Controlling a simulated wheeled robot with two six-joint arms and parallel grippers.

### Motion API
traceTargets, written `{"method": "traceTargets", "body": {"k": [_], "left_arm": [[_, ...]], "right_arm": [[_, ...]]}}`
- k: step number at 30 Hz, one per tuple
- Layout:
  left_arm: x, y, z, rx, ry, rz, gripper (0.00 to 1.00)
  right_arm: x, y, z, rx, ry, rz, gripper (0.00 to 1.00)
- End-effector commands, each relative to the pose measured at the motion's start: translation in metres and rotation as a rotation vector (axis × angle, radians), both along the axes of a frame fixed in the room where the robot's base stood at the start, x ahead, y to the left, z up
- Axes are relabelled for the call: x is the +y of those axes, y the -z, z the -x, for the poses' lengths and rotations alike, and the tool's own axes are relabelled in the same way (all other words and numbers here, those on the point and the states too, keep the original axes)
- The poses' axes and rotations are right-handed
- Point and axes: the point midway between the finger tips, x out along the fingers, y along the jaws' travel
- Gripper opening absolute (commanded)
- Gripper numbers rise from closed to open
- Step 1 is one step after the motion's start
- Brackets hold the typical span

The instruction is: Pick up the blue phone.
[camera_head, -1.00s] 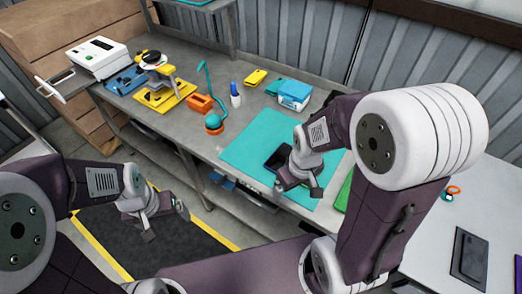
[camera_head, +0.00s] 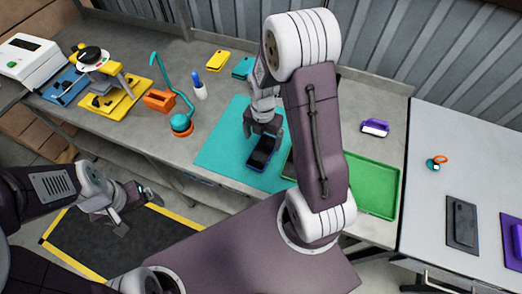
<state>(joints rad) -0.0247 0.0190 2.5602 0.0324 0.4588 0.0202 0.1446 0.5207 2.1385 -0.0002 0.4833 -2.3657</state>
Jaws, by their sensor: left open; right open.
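The blue phone (camera_head: 262,153) lies flat on the teal mat (camera_head: 218,150), with its dark screen up and a blue edge showing. My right gripper (camera_head: 263,133) is open at the far end of the phone, its fingers pointing down toward it. I cannot tell whether the fingers touch the phone. My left gripper (camera_head: 138,211) is open and empty, low at the left over the dark floor mat, away from the bench.
A green tray (camera_head: 372,188) stands right of the mat, partly hidden by my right arm. A teal lamp (camera_head: 180,122), orange block (camera_head: 159,99) and white bottle (camera_head: 200,92) stand left. A dark phone-like object (camera_head: 464,222) lies on the right table.

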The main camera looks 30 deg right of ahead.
Motion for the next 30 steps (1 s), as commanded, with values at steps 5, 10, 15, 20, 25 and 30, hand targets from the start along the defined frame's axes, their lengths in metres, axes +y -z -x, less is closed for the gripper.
{"method": "traceTargets", "body": {"k": [5,10,15,20,25,30], "left_arm": [[0.000,-0.001,0.000,0.000,0.000,0.000,0.90],[0.000,-0.008,0.000,0.000,0.000,0.000,0.90],[0.000,-0.007,0.000,0.000,0.000,0.000,0.90],[0.000,-0.007,0.000,0.000,0.000,0.000,0.90],[0.000,-0.007,0.000,0.000,0.000,0.000,0.90],[0.000,-0.007,0.000,0.000,0.000,0.000,0.90]], "right_arm": [[0.000,0.008,0.000,0.000,0.001,0.000,0.91],[0.001,0.035,0.001,0.006,0.002,-0.001,0.91],[0.001,0.057,0.000,0.003,0.002,0.000,0.91],[0.001,0.059,-0.001,-0.001,0.002,0.000,0.91],[0.001,0.059,0.000,-0.001,0.002,0.000,0.60],[0.001,0.058,0.000,-0.001,0.002,0.000,0.15]]}}
